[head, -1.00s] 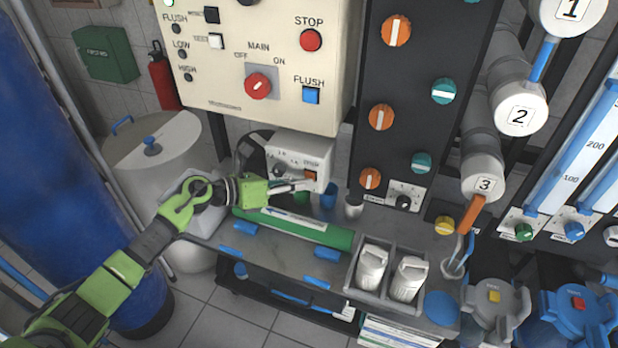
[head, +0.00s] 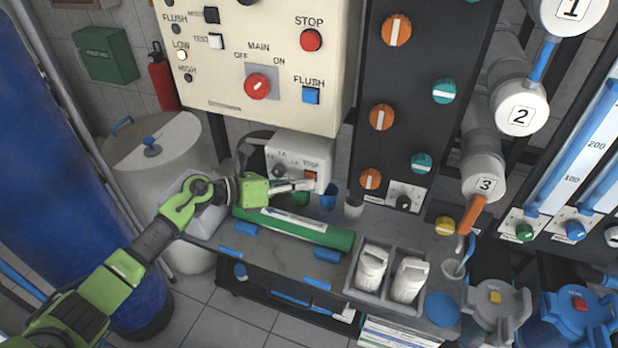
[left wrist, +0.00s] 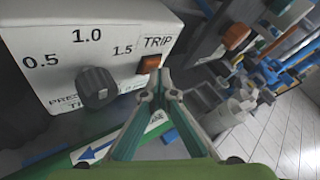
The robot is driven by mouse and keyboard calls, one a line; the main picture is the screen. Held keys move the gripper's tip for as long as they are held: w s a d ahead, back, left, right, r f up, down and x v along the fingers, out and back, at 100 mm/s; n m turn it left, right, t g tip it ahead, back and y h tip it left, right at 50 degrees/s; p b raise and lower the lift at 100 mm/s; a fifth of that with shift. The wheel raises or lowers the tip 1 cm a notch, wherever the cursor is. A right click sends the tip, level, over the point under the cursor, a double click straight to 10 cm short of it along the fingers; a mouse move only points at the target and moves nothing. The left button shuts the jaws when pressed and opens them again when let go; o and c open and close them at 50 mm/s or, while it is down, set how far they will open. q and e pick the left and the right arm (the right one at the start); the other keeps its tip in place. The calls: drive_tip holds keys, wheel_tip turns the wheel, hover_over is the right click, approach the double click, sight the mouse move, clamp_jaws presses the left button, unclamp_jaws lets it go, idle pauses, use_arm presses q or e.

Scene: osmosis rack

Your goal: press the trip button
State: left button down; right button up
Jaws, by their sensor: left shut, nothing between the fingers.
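The trip button is a small orange-red square on the front of a white box (head: 300,149), partly behind my fingertips in the head view. In the left wrist view the trip button (left wrist: 149,64) sits under the word TRIP, right of a dark knob (left wrist: 97,87) with a pressure scale. My left gripper (head: 309,185) is shut and empty, its tips at the box's lower right front. In the left wrist view the closed tips (left wrist: 161,77) are just below and right of the button. I cannot tell whether they touch it. My right gripper is not in view.
A green cylinder (head: 300,229) lies on the bench below my gripper. The cream control panel (head: 230,75) hangs above, with a lit LOW lamp (head: 181,55).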

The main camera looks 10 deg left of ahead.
use_arm(q)
drive_tip(key=shift+s+a, duration=0.15)
drive_tip(key=shift+s, duration=0.6)
drive_tip(key=s+p, duration=0.1)
drive_tip(key=s, duration=0.1)
drive_tip(key=s+a+p, duration=0.1)
drive_tip(key=s, duration=0.2)
idle(0.8)
